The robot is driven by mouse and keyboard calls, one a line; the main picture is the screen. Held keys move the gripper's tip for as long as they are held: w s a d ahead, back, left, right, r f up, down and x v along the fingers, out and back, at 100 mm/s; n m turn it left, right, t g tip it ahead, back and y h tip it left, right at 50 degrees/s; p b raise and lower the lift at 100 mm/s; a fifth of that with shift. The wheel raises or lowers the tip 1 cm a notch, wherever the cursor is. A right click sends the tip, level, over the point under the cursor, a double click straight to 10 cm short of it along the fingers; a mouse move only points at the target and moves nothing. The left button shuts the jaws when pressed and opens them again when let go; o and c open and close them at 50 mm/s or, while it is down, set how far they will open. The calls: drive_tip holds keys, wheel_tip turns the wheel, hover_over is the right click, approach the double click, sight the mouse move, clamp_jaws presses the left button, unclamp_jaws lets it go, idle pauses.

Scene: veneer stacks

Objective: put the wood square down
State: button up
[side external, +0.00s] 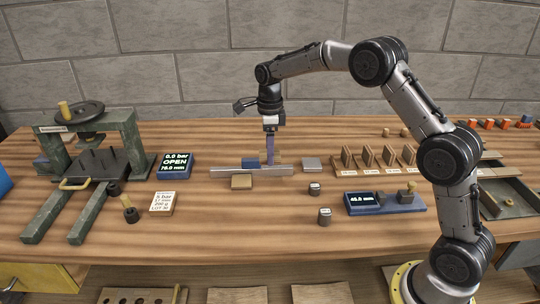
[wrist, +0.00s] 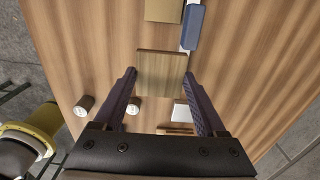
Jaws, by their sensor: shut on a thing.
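The wood square (wrist: 161,74) is a thin pale brown piece with visible grain. In the wrist view it lies flat between the two fingertips of my gripper (wrist: 160,78), which is shut on its left and right edges. In the side view my gripper (side external: 270,160) points straight down near the right end of a metal bar. The held square is hard to make out there, and I cannot tell whether it touches the table. A second wood square (side external: 241,182) lies on the table in front of the bar; it also shows at the top of the wrist view (wrist: 163,9).
The metal bar (side external: 225,171) has a blue block (side external: 250,162) by it. A grey square (side external: 312,164) and small dark cylinders (side external: 324,216) lie to the right. A press (side external: 92,155) stands left, a rack of upright pieces (side external: 367,158) right.

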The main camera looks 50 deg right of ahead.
drive_tip(key=shift+f, duration=1.05)
drive_tip(key=shift+f, duration=0.35)
drive_tip(key=shift+f, duration=0.25)
drive_tip(key=o, duration=1.3)
drive_tip(key=shift+c, duration=0.2)
